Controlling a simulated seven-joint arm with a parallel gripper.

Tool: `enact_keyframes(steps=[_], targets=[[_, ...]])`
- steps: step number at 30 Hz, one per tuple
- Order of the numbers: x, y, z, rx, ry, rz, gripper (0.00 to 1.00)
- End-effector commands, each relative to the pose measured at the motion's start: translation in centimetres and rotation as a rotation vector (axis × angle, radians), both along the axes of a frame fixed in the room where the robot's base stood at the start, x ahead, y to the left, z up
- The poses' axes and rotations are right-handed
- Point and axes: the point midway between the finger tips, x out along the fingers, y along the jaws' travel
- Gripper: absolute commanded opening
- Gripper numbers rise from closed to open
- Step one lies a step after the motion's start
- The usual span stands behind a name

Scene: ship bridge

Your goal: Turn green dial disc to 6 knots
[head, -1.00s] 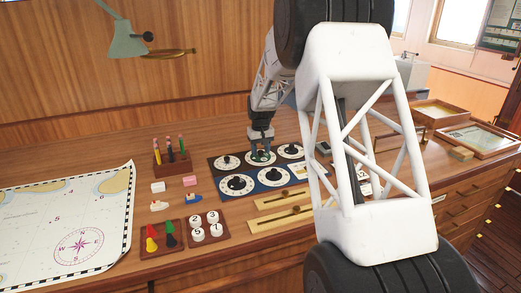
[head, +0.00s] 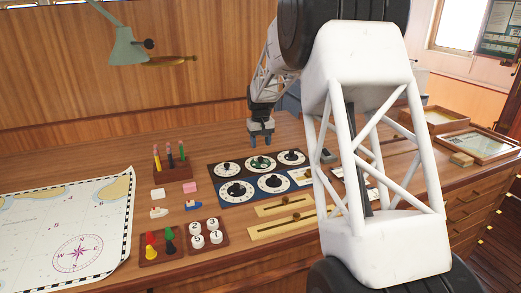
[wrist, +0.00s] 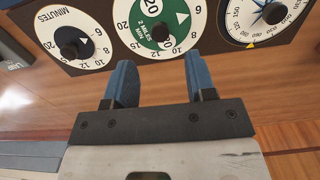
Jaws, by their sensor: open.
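The green dial disc (head: 262,163) sits in the middle of the back row on the dark dial board (head: 222,199). In the wrist view it (wrist: 148,38) has a green centre reading "2 miles min", a white triangle, a black knob and a white numbered ring. The number 20 shows above the centre; its top is cut off. My gripper (head: 261,138) hangs above the desk just behind the board, clear of the dial. In the wrist view its two blue fingers (wrist: 160,82) are apart, with nothing between them.
A minutes dial (wrist: 93,55) and a compass-like dial (wrist: 236,20) flank the green one. A chart (head: 70,225) covers the left desk.

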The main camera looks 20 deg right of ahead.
Motion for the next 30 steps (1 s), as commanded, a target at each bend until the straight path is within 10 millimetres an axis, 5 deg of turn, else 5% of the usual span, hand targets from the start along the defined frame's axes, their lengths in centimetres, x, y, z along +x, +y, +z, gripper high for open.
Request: enact_keyframes(steps=[6,23,30], targets=[[0.0,0.0,1.4,0.000,0.000,0.000,0.51],[-0.1,0.0,1.6,0.000,0.000,0.000,0.51],[-1.7,0.9,3.0,-0.002,-0.010,0.001,0.51]])
